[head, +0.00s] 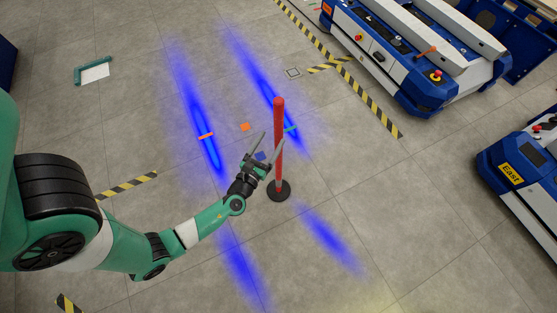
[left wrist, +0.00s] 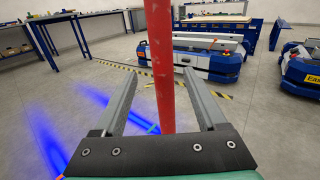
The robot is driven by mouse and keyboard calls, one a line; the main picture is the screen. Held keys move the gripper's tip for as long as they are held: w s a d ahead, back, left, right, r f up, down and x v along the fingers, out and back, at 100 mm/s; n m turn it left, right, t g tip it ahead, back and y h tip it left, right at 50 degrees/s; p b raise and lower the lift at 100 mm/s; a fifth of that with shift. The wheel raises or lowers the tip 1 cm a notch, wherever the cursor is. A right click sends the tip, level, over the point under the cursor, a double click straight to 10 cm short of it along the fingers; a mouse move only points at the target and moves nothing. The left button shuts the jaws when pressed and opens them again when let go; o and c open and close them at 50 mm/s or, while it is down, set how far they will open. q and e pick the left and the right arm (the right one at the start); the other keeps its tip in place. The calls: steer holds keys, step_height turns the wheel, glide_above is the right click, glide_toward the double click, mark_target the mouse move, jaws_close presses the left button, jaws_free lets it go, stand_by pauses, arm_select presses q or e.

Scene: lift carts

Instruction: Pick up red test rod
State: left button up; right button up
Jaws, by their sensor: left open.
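The red test rod (head: 279,140) stands upright on a round black base on the floor in the head view. My left gripper (head: 265,146) is at the rod's upper-middle part, with its two fingers open. In the left wrist view the rod (left wrist: 161,70) rises between the two grey fingers of the left gripper (left wrist: 155,95), nearer the right finger at its lower part. Floor shows on both sides of the rod, and I see no clear contact. The rod's base is hidden in the wrist view. My right gripper is not in view.
Blue and white lift carts stand at the upper right (head: 415,50) and right edge (head: 525,170). Yellow-black tape (head: 375,108) marks the floor. Blue light streaks cross it. Floor around the base is clear.

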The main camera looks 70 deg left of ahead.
mark_target(276, 133)
arm_select(q)
steer(key=x, duration=0.3)
steer(key=shift+w+a, duration=0.15)
steer(key=shift+w, duration=0.2)
steer(key=shift+w+a+f+b, duration=0.1)
steer(key=shift+w+a+b, duration=0.1)
steer(key=shift+b, duration=0.15)
steer(key=b+x, duration=0.1)
steer(key=x, duration=0.3)
steer(key=shift+w, duration=0.2)
steer(key=shift+c, duration=1.2)
jaws_close()
steer(key=shift+r, duration=0.25)
